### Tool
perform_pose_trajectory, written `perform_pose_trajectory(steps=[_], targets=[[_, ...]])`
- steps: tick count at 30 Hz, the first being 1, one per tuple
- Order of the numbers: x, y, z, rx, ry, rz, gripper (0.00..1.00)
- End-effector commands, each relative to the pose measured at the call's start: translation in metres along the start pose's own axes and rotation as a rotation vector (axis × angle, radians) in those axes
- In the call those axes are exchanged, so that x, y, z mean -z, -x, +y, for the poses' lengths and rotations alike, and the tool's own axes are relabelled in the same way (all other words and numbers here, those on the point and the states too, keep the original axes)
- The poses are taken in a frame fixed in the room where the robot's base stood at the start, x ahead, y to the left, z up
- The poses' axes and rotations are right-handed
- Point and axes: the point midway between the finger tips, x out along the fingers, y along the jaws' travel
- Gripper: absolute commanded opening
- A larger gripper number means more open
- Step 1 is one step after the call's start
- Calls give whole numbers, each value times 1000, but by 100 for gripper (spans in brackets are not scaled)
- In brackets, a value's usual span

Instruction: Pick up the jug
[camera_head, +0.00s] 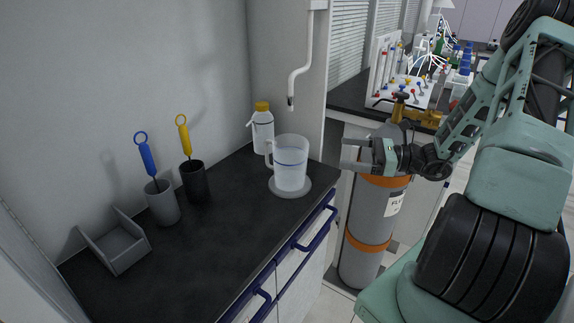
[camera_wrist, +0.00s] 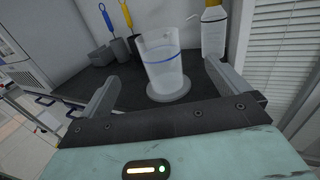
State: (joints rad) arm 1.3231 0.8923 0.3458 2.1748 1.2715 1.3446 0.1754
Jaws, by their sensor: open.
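The jug (camera_head: 290,163) is clear, with a blue line and a handle on its left side in the head view. It stands upright on a round grey base (camera_head: 289,188) near the right end of the dark counter. In the wrist view the jug (camera_wrist: 161,62) is straight ahead, between and beyond my two fingers. My gripper (camera_head: 347,154) is open and empty, to the right of the jug and apart from it. It also shows in the wrist view (camera_wrist: 160,88), with its fingers spread wide.
A white bottle with a yellow cap (camera_head: 262,127) stands just behind the jug. Grey (camera_head: 162,203) and black (camera_head: 195,182) cups with looped tools and a small grey tray (camera_head: 118,244) stand to the left. A gas cylinder (camera_head: 372,215) stands below my gripper. The counter's middle is clear.

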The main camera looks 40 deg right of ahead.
Motion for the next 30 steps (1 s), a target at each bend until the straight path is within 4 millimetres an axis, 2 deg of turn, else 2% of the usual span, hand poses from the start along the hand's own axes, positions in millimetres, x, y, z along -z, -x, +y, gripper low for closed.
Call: perform_pose_trajectory(steps=[15, 25, 30], targets=[[-2, -100, 3, -8, -1, 1, 100], [-1, -128, 3, -7, 0, 1, 100], [-1, -154, 6, -9, -1, 1, 100]])
